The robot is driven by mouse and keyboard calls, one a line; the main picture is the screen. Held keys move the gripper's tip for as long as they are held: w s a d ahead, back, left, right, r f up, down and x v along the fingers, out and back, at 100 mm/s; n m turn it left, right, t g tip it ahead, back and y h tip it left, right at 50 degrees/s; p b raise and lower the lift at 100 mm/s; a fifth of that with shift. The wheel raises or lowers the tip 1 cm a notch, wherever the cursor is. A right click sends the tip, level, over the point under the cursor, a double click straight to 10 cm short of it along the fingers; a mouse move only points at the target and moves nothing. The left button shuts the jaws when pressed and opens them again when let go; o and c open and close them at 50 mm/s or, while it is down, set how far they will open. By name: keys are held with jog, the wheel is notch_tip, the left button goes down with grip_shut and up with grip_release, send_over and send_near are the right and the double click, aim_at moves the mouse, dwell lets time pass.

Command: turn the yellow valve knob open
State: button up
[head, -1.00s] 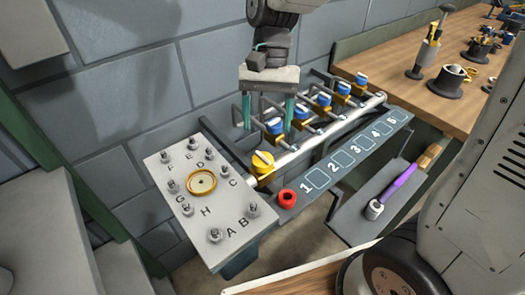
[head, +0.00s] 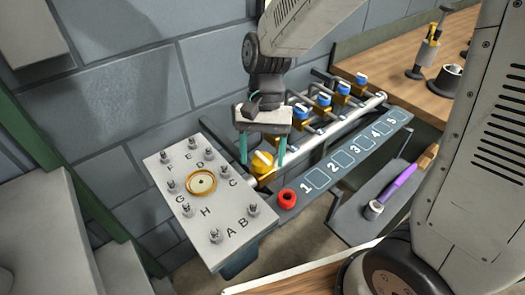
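The yellow valve knob (head: 262,163) is at the near left end of the valve row, on a brass valve body, with a pale bar mark on its top. My gripper (head: 262,162) is open, pointing down, with one teal finger to the left of the knob and one to the right. The fingers appear apart from the knob. I cannot tell exactly how far down they reach beside it. The gripper's palm hides the valve just behind the yellow one.
Several blue-knobbed valves (head: 323,101) line the pipe going back right. A lettered plate (head: 166,160) with upright bolts stands left. A grey tray (head: 350,226) holds a purple-handled tool (head: 396,191). A wooden bench (head: 408,90) is behind.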

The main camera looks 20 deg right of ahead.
jog(key=c, duration=0.8)
jog(key=n+h, duration=0.1)
jog(key=n, duration=0.3)
jog(key=shift+a+n+h, duration=0.15)
jog(key=shift+n+h, duration=0.15)
jog(key=shift+h, duration=0.1)
jog(key=n+h, duration=0.1)
jog(key=n, duration=0.3)
jog(key=shift+a+n+h, duration=0.15)
jog(key=shift+n+h, duration=0.15)
jog(key=shift+h, duration=0.1)
jog(key=n+t+h, duration=0.1)
jog(key=n, duration=0.3)
jog(key=shift+s+a+n+t+h, duration=0.1)
jog(key=shift+n+t+h, duration=0.25)
jog(key=shift+n, duration=0.75)
jog(key=shift+s+n+t+h, duration=0.1)
jog(key=shift+n+t+h, duration=0.2)
jog(key=shift+n, duration=1.1)
jog(key=o, duration=1)
